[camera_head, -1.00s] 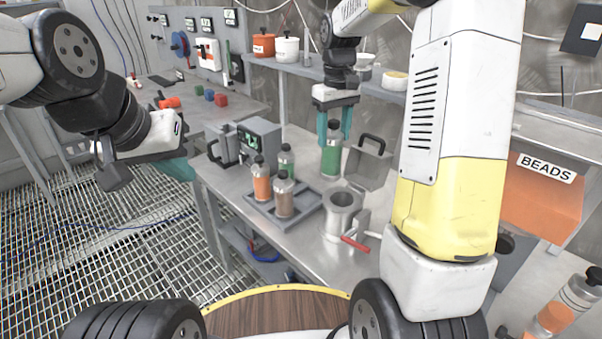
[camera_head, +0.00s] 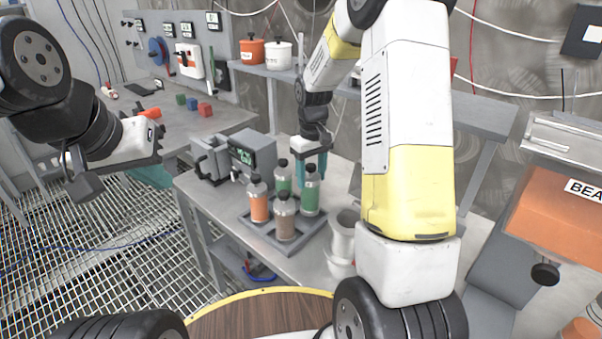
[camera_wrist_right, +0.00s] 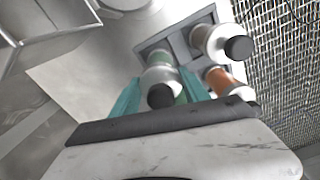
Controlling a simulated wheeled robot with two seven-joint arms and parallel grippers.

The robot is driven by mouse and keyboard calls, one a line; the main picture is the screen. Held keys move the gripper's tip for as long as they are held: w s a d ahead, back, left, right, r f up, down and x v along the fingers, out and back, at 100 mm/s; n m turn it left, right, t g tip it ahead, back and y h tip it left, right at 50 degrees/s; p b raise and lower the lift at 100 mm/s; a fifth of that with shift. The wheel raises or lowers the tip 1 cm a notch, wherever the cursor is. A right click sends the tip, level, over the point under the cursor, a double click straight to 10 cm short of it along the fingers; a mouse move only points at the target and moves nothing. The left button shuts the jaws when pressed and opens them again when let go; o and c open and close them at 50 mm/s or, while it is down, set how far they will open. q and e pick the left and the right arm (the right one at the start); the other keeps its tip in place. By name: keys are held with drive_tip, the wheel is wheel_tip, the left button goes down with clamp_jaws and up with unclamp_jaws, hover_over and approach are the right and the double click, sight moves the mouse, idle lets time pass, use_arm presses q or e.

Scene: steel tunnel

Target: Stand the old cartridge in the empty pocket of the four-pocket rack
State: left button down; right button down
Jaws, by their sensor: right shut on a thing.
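The four-pocket rack (camera_head: 263,230) is a grey tray on the steel bench. A green cartridge (camera_head: 310,192) with a dark cap is at its right-hand pocket; I cannot tell if its base is seated or just above. My right gripper (camera_head: 313,172) is shut on this cartridge, fingers pointing down. The right wrist view shows the cartridge (camera_wrist_right: 160,78) between the teal fingers, over the rack (camera_wrist_right: 150,45). An orange cartridge (camera_head: 259,203), a brown one (camera_head: 285,219) and another green one (camera_head: 282,177) stand upright in the rack. My left gripper (camera_head: 152,174) is away left; its fingertips are unclear.
A grey device with a green display (camera_head: 252,155) stands close behind the rack. A metal cylinder (camera_head: 342,235) is at its right, partly behind my right arm. Small coloured cubes (camera_head: 204,109) lie farther back. An orange bead bin (camera_head: 553,215) is at right.

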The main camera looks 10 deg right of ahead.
drive_tip(key=shift+f, duration=1.45)
drive_tip(key=c, duration=0.6)
unclamp_jaws()
drive_tip(key=shift+o, duration=0.2)
wheel_tip(320, 180, up, 12)
drive_tip(key=shift+f, duration=0.1)
drive_tip(key=s+r+m+t+y, duration=0.1)
drive_tip(key=s+r+m+t, duration=0.1)
drive_tip(key=s+r, duration=0.7)
drive_tip(key=s+a+r+m+t+y, duration=0.1)
drive_tip(key=s+t, duration=0.3)
drive_tip(key=s, duration=1.1)
drive_tip(key=shift+a+r+m, duration=0.5)
drive_tip(key=shift+a+r, duration=0.05)
drive_tip(key=shift+a, duration=0.1)
